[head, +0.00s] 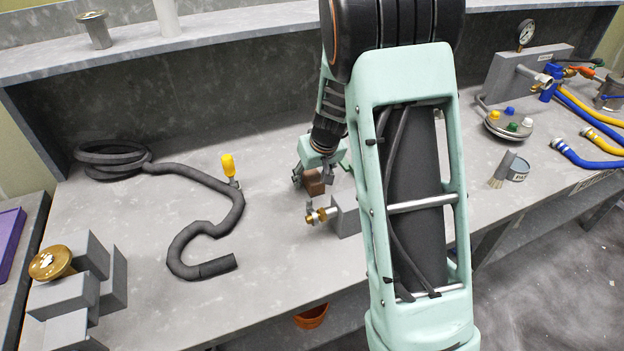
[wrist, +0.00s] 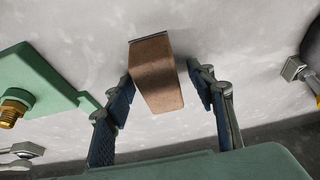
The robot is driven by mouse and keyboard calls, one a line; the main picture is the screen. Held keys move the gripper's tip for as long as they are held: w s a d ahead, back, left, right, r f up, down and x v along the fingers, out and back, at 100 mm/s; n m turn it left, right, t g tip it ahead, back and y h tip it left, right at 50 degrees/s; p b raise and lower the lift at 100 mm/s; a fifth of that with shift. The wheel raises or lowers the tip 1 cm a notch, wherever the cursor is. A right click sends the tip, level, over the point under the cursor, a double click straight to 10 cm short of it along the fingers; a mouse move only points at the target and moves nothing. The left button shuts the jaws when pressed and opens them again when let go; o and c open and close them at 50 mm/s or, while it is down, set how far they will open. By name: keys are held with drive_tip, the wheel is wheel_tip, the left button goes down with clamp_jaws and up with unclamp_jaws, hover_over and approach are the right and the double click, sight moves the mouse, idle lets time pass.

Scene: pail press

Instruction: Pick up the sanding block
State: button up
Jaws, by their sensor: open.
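The sanding block is a small brown block (head: 314,182) on the grey workbench (head: 140,235), left of my arm in the head view. In the wrist view the sanding block (wrist: 156,75) shows brown with a thin dark edge at its top. My gripper (head: 312,177) is down at the block in the head view. In the wrist view my gripper (wrist: 165,95) is open, with one finger on each side of the block. A gap shows between the block and each finger. Part of the block is hidden by my gripper in the head view.
A brass fitting (head: 318,215) on a grey mount stands just in front of the block. A black hose (head: 185,245) and a yellow-handled item (head: 228,168) lie to the left. A gauge unit (head: 526,75), coloured hoses and a brush (head: 502,172) are at the right.

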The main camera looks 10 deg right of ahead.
sight(312, 173)
drive_tip(key=shift+c, duration=0.7)
drive_tip(key=c, duration=1.1)
drive_tip(key=shift+r, duration=0.15)
drive_tip(key=shift+r+p, duration=0.5)
drive_tip(key=shift+r, duration=0.05)
wheel_tip(312, 173, up, 2)
drive_tip(key=shift+r+p, duration=0.1)
drive_tip(key=shift+p, duration=0.65)
drive_tip(key=s+r+p, duration=0.2)
drive_tip(key=s+r, duration=0.2)
drive_tip(key=s, duration=0.3)
drive_tip(key=s+a+r+p, duration=0.1)
drive_tip(key=s+r+p, duration=0.2)
drive_tip(key=s+r, duration=0.2)
drive_tip(key=shift+s+a+r+p, duration=0.15)
drive_tip(key=shift+s+r+p, duration=0.15)
drive_tip(key=shift+s, duration=0.7)
